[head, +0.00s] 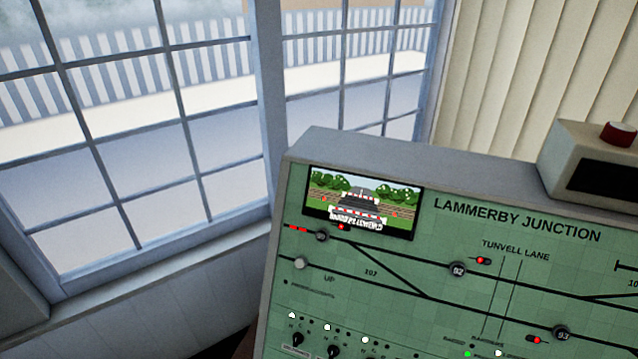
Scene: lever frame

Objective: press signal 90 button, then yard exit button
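The green signal panel (440,290) headed "LAMMERBY JUNCTION" fills the lower right of the head view, tilted in the picture. A dark round button (321,236) sits on the upper track line at the panel's left, below the small screen; its number looks like 90 but is hard to read. A pale grey round button (302,263) sits on the line below it, near the word "UP". No label reading yard exit is legible, so I cannot tell which button that is. The panel's right and lower parts are cut off. Neither gripper is in view.
A small screen (362,203) shows a level crossing. Dark buttons 92 (457,270) and 93 (561,334) are farther right. Rotary knobs (332,351) line the bottom. A box with a red button (618,134) stands on top at right. Windows (130,130) are behind.

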